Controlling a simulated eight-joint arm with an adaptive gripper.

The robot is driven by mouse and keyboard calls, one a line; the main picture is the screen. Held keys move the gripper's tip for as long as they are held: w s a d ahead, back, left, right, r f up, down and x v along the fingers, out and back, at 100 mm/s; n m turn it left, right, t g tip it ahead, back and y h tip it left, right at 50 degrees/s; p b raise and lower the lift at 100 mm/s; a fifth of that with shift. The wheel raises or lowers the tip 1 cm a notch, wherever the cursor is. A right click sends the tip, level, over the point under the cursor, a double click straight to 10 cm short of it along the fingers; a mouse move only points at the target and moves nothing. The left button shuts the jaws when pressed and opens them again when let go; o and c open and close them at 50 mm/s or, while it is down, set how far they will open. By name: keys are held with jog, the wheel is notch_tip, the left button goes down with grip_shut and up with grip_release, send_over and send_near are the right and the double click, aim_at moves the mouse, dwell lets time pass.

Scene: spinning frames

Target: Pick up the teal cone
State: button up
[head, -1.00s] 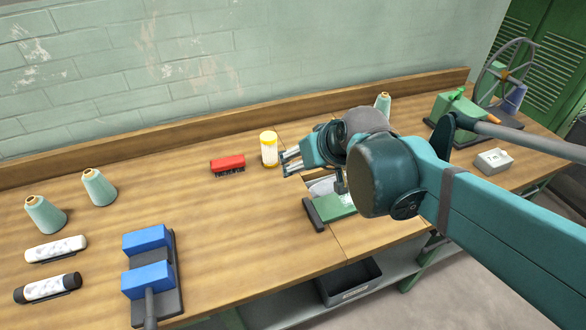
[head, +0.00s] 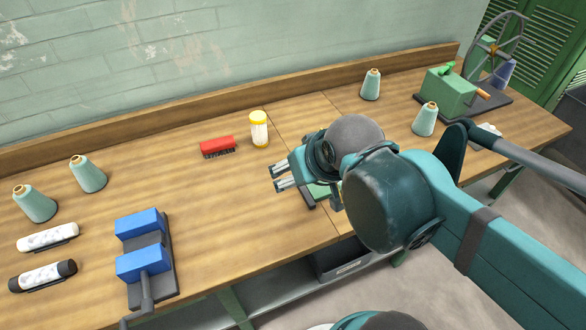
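Two teal cones stand upright at the left of the bench, one nearer the front (head: 35,204) and one behind it (head: 88,174). Two more stand at the right, one near the back ledge (head: 371,84) and one in front of the green machine (head: 424,119). My gripper (head: 279,178) is over the middle of the bench, pointing left, away from all the cones. Its two fingers are apart with nothing visible between them. My arm hides the bench beneath and to the right of it, including most of a green item.
A red brush (head: 217,147) and a yellow-capped jar (head: 259,130) stand behind my gripper. A blue-and-black clamp-like tool (head: 145,255) and two white rolls (head: 47,237) lie at the left. A green machine (head: 449,93) with a wheel stands at the right. The middle-left bench is clear.

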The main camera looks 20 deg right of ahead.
dwell(0.3)
jog(key=w+a+r+n+t+y, duration=0.1)
jog(key=w+a+r+n+y, duration=0.15)
jog(key=w+a, duration=0.95)
jog(key=n+t+y, duration=0.2)
jog(key=n+y, duration=0.3)
jog(key=y, duration=0.1)
send_near(89, 171)
jog(key=w+d+r, duration=0.2)
jog(key=d+r, duration=0.2)
jog(key=d, duration=0.7)
jog(key=shift+n+y, duration=0.75)
jog(key=shift+y, duration=0.2)
jog(key=a+f, duration=0.2)
jog(key=a, duration=0.2)
jog(key=w+a+f, duration=0.1)
jog(key=a+f, duration=0.1)
jog(key=a, duration=0.3)
jog(key=w+a+f+p, duration=0.1)
jog(key=a+f, duration=0.1)
jog(key=a, duration=0.2)
jog(key=shift+a+f, duration=0.3)
jog(key=shift+a, duration=0.1)
jog(key=shift+x, duration=1.2)
jog(key=shift+w, duration=0.15)
